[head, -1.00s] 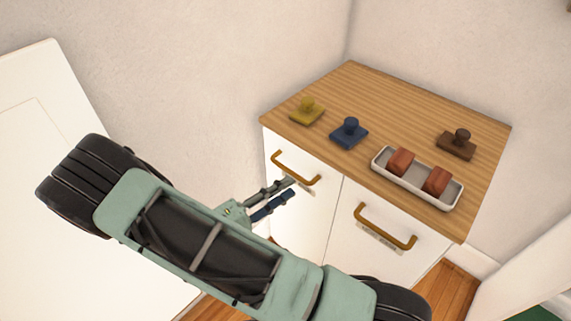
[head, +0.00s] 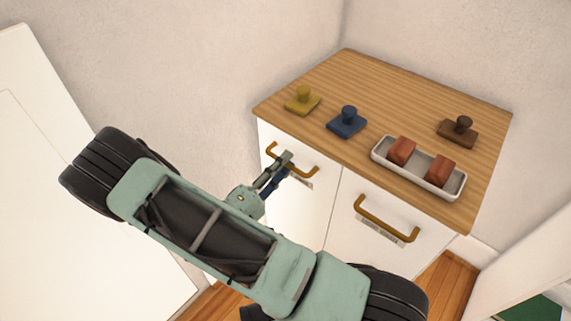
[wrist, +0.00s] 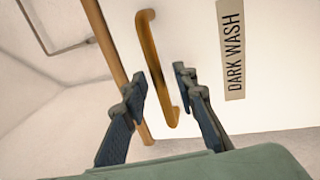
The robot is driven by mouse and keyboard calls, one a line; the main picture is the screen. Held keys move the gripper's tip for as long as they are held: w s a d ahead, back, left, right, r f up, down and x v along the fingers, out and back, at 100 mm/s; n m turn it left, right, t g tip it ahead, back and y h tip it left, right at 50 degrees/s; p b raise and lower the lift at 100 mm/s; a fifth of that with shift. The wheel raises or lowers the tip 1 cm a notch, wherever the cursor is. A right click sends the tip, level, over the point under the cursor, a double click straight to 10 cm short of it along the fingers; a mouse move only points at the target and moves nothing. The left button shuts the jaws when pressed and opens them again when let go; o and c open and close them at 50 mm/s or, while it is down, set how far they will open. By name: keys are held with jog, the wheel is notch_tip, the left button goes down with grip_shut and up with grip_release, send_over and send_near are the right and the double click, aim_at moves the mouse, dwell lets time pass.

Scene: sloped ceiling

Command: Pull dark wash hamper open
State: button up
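The dark wash hamper (head: 291,207) is the left white front of the wood-topped cabinet, and it looks closed. Its label (wrist: 232,48) reads "DARK WASH" in the wrist view. Its brass bar handle (head: 306,169) also shows in the wrist view (wrist: 154,62), standing out from the white front. My gripper (head: 287,164) is at this handle in the head view. In the wrist view my gripper (wrist: 159,83) is open, with one finger on each side of the handle's lower part. Both fingers look apart from the bar.
A second front with a brass handle (head: 386,220) is on the right. The wood top (head: 400,110) holds a yellow stamp (head: 302,101), a blue stamp (head: 347,122), a brown stamp (head: 459,132) and a tray (head: 376,151) with two reddish blocks. A wall stands close on the left.

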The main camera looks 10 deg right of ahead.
jog(key=shift+w+d+r, duration=0.1)
jog(key=shift+w+d, duration=0.1)
jog(key=shift+d, duration=0.1)
grip_shut()
